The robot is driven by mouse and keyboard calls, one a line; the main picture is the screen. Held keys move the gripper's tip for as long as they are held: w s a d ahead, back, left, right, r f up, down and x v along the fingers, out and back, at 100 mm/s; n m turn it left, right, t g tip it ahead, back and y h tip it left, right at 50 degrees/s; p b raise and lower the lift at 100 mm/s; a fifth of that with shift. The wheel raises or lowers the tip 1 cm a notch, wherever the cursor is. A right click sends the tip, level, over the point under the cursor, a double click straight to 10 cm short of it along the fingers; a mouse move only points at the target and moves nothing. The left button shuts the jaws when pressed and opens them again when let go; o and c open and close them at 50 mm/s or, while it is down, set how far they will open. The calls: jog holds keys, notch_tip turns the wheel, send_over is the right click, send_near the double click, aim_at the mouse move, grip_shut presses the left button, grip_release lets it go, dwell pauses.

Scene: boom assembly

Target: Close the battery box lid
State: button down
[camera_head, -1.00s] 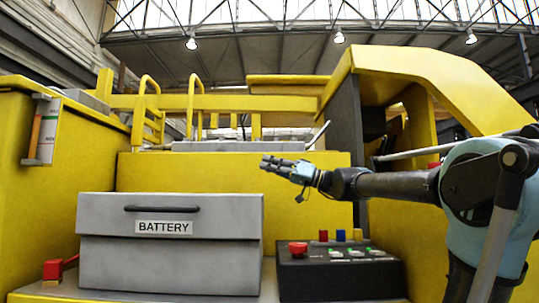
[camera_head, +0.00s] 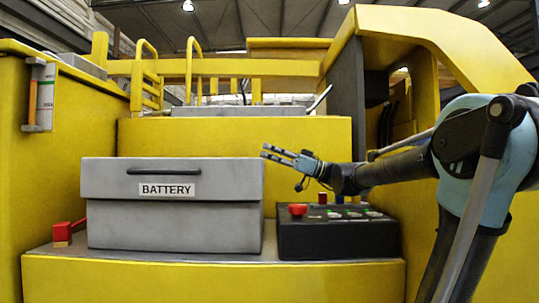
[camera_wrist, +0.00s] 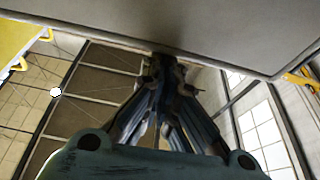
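The grey battery box (camera_head: 175,226) stands on a yellow ledge at left centre in the head view. Its grey lid (camera_head: 110,182), with a dark handle and a BATTERY label, sits over the body with no visible gap at the front. Its back edge is hidden. My gripper (camera_head: 263,151) points left near the lid's upper right corner in the picture, and I see no contact. It holds nothing visible. In the wrist view, its dark fingers (camera_wrist: 163,70) converge near a broad grey surface that I cannot identify. I cannot tell whether the fingertips meet.
A dark control box (camera_head: 335,238) with a red button stands right of the battery box. A red switch (camera_head: 62,233) is at its left. A yellow wall (camera_head: 210,136) rises behind, with handrails above. The yellow cab frame (camera_head: 440,35) is at the right.

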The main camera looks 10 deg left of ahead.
jog(key=shift+s+d+f, duration=0.1)
jog(key=shift+d+f, duration=0.05)
jog(key=shift+f, duration=0.3)
jog(key=v, duration=0.7)
jog(key=shift+w+r, duration=0.2)
jog(key=shift+r, duration=0.1)
jog(key=shift+s+d, duration=0.1)
